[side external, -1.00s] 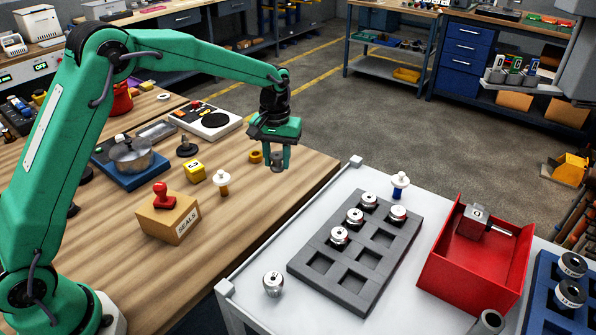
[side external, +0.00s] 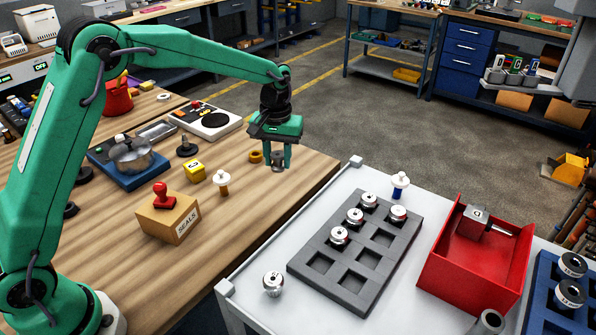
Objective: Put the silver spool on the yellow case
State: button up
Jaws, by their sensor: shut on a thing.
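The silver spool (side external: 278,161) is a small grey metal piece held between the green fingers of my gripper (side external: 278,158). My gripper is shut on it, pointing down over the right part of the wooden bench. The fingers cover part of the spool, and I cannot tell whether its bottom touches the bench. The yellow case (side external: 194,174) is a small yellow box with a dark mark. It sits on the bench to the left of my gripper, apart from it.
A brass ring (side external: 255,156) lies just left of my gripper. A white-and-orange spool (side external: 223,184), a dark knob (side external: 187,148) and a SEALS box (side external: 169,218) stand around the yellow case. A grey tray (side external: 318,285) is on the white table at right.

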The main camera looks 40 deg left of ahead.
jog(key=s+a+r+n, duration=0.2)
jog(key=s+a, duration=0.2)
jog(key=a, duration=0.3)
jog(key=s+a+r+n, duration=0.2)
jog(key=s+a+r, duration=0.15)
jog(key=a, duration=0.35)
send_over(193, 165)
notch_tip(193, 165, down, 8)
jog(key=shift+r, duration=0.1)
jog(key=shift+f, duration=2)
jog(key=shift+f, duration=0.15)
jog(key=o, duration=1)
jog(key=shift+c, duration=0.2)
notch_tip(193, 165, up, 12)
jog(key=shift+r, duration=0.2)
